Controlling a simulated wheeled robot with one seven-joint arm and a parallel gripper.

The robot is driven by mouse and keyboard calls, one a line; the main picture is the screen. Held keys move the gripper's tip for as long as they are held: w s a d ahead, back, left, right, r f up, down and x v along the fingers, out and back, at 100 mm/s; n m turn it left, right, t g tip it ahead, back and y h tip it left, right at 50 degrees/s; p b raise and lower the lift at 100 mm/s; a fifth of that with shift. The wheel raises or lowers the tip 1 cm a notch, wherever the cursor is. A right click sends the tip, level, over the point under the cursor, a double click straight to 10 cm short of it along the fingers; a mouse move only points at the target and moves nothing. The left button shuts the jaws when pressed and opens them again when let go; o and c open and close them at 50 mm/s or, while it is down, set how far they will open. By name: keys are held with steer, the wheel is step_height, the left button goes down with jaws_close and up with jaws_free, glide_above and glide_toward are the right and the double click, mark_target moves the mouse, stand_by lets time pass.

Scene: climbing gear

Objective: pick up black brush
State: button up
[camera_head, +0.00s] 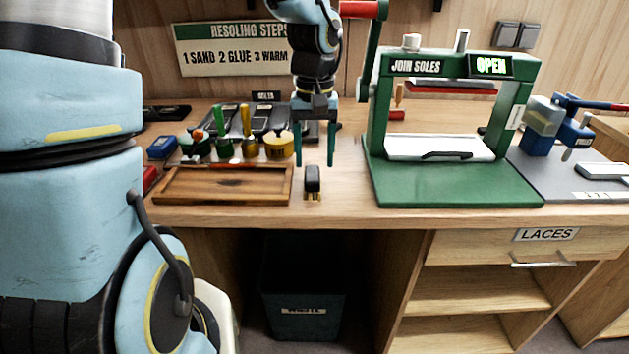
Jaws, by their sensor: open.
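The black brush (312,177) stands near the front edge of the wooden bench, with a black body and pale tips at its bottom end. My gripper (315,163) points down with its two blue fingers apart. The fingertips appear just above and behind the brush in the picture. Nothing shows between the fingers, and I cannot tell the exact depth gap to the brush.
A wooden tray (222,199) lies left of the brush, with tools and pots behind it. A green press (450,185) marked JOIN SOLES stands to the right. A blue vise (572,134) is farther right. Bare bench (345,190) lies between brush and press.

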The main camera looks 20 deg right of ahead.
mark_target(312, 172)
steer(key=f, duration=0.5)
steer(key=shift+s+a+f+p, duration=0.1)
steer(key=shift+s+a+p, duration=0.25)
steer(key=shift+p, duration=0.05)
jaws_close()
